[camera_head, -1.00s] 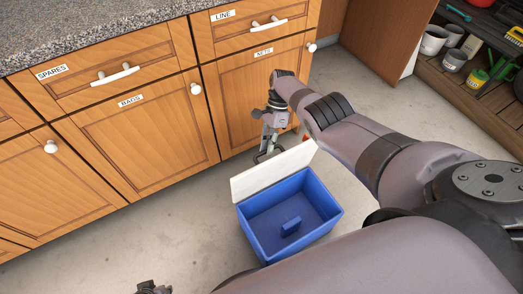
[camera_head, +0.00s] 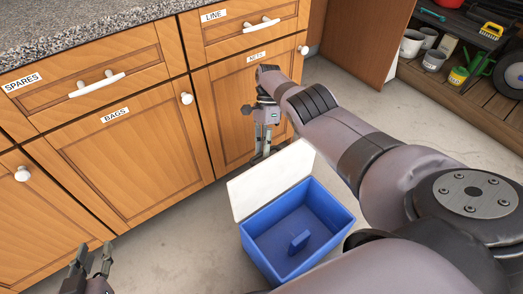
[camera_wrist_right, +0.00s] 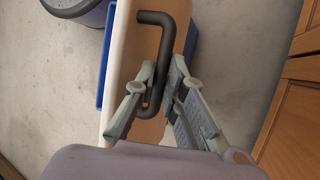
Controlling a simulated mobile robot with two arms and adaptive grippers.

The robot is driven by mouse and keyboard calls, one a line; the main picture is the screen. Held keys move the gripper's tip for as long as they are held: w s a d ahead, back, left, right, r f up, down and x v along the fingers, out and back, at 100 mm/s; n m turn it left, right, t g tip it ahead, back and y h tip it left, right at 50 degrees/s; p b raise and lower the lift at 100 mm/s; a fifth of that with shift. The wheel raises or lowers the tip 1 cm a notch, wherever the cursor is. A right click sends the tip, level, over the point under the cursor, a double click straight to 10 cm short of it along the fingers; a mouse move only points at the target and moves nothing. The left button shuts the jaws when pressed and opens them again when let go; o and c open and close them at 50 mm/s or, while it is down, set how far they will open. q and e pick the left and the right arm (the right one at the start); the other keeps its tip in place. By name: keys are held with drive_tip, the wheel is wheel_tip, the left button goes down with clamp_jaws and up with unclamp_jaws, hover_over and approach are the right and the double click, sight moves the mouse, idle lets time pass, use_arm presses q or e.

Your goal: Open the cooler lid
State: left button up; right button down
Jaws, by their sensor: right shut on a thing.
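The blue cooler (camera_head: 330,232) stands on the floor in the head view, its inside showing with a small blue block (camera_head: 298,241) in it. Its white lid (camera_head: 270,182) is raised and tilted up along the cooler's far side. My right gripper (camera_head: 262,155) is behind the lid, on the cabinet side. In the right wrist view, my right gripper (camera_wrist_right: 156,88) is shut on the dark bent lid handle (camera_wrist_right: 166,38), against the pale lid (camera_wrist_right: 125,50). My left gripper (camera_head: 92,262) is at the lower left, fingers apart and empty, away from the cooler.
Wooden cabinets (camera_head: 120,160) with white knobs and a stone countertop (camera_head: 60,30) stand close behind the lid and right gripper. An open shelf unit (camera_head: 470,90) with pots, cans and brushes is at the upper right. Bare floor (camera_head: 190,245) lies left of the cooler.

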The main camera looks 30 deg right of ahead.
drive_tip(key=shift+s+a+f, duration=0.1)
drive_tip(key=shift+s+f, duration=0.1)
drive_tip(key=shift+f, duration=0.15)
drive_tip(key=c, duration=2.1)
unclamp_jaws()
drive_tip(key=shift+o, duration=1.4)
drive_tip(key=shift+w, duration=0.15)
drive_tip(key=shift+o, duration=0.7)
drive_tip(key=shift+r, duration=0.1)
drive_tip(key=shift+r, duration=0.1)
